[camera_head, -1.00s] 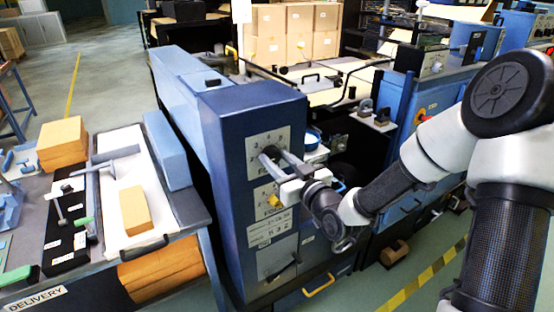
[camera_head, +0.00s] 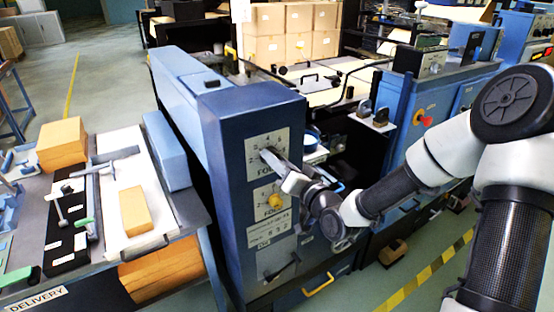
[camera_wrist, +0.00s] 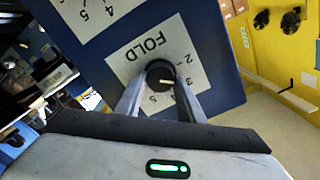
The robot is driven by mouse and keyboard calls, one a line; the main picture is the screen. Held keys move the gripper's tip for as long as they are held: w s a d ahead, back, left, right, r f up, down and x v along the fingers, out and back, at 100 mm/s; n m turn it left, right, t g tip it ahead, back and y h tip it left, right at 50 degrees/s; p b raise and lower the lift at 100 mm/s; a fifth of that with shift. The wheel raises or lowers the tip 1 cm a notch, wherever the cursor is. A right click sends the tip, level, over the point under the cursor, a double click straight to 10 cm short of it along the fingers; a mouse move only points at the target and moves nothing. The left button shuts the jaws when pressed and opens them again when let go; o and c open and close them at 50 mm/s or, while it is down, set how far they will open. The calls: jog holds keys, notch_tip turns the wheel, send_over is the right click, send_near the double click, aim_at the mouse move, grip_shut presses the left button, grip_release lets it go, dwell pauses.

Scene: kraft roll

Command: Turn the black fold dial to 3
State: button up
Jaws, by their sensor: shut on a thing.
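The black fold dial (camera_wrist: 160,74) sits on a white plate marked FOLD (camera_wrist: 148,48) on the blue machine's front. My gripper (camera_wrist: 160,88) is shut on the dial, one finger on each side of it. A pale pointer mark shows on the dial between the fingers, but I cannot tell which number it meets. A 2 and a 5 can be read on the plate; the fingers cover part of the scale. In the head view my gripper (camera_head: 272,157) reaches the upper plate (camera_head: 267,143) from the right and hides most of the dial.
A yellow knob (camera_head: 275,201) on a second numbered plate sits just below. A black handle (camera_head: 283,268) is lower on the same blue machine (camera_head: 225,130). The delivery table (camera_head: 190,215) with brown blocks stands to the left. Boxes are stacked behind.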

jog(key=shift+r+m, duration=0.1)
jog(key=shift+m, duration=0.4)
jog(key=o, duration=1)
jog(key=shift+w, duration=0.1)
